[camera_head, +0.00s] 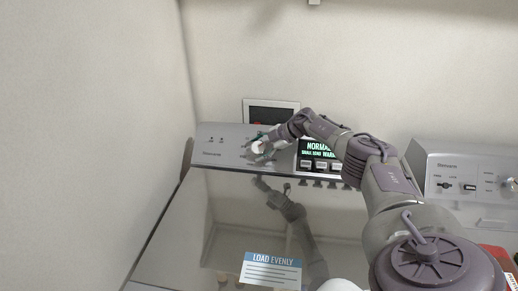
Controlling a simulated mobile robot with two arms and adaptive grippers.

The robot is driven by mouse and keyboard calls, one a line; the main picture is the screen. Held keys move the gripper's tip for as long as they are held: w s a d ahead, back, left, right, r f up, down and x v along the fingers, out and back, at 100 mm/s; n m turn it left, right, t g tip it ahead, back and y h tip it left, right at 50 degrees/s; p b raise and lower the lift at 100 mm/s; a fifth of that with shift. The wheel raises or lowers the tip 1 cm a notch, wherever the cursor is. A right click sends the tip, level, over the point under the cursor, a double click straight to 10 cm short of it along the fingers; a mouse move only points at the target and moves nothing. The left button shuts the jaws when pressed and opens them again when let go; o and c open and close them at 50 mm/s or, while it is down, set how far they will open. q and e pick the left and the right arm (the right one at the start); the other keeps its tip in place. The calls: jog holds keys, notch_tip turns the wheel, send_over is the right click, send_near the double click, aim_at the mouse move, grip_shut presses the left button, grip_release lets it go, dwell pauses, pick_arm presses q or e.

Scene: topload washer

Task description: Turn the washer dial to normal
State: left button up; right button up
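The washer's control panel (225,151) stands at the back of the machine, in the middle of the head view. Its dial (258,147) is a round pale knob left of the display. The display (320,148) reads "NORMAL" on top, with a smaller line below. My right arm reaches in from the lower right. My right gripper (262,144) is at the dial, with parts of it around the knob. It is too small to tell whether the fingers touch or grip the knob. My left gripper is not in view.
The washer's glossy lid (225,225) is shut, reflects my arm and carries a "LOAD EVENLY" label (271,269). A second machine's panel (465,180) stands at the right. A wall closes off the left. A dark framed wall box (270,114) sits behind the panel.

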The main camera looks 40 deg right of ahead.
jog(key=shift+o, duration=0.3)
jog(key=shift+s+d+r, duration=0.1)
jog(key=shift+s+r, duration=0.05)
jog(key=v, duration=1.1)
jog(key=shift+s+r, duration=0.2)
